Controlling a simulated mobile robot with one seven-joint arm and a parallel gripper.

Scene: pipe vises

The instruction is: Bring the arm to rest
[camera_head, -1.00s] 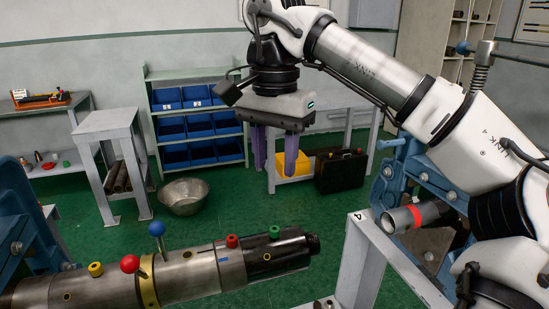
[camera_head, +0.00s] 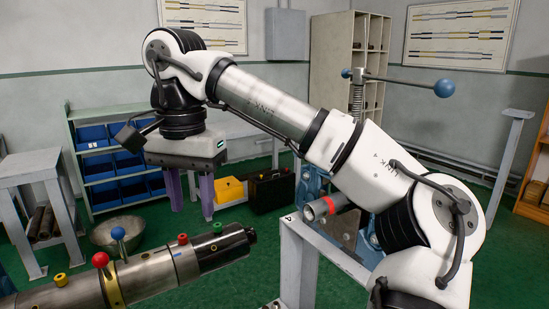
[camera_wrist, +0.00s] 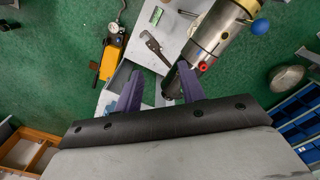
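My gripper (camera_head: 191,206) hangs downward at the end of my white arm, with two purple fingers. In the wrist view my gripper (camera_wrist: 158,86) has its fingers spread with a gap between them, and I see nothing held. A thick steel pipe assembly (camera_head: 150,277) with red, blue, yellow and green knobs lies at lower left in the head view. Its dark end shows beyond the fingers in the wrist view, where its body (camera_wrist: 215,32) is at the top. I cannot tell how high the fingers are above it.
A grey stand (camera_head: 297,262) stands right of the pipe, near a blue vise (camera_head: 312,185) and a short red-banded pipe (camera_head: 322,209). Behind are a blue-bin shelf (camera_head: 100,165), a metal bowl (camera_head: 105,235) and a black case (camera_head: 272,190). A pipe wrench (camera_wrist: 152,45) lies on a grey surface.

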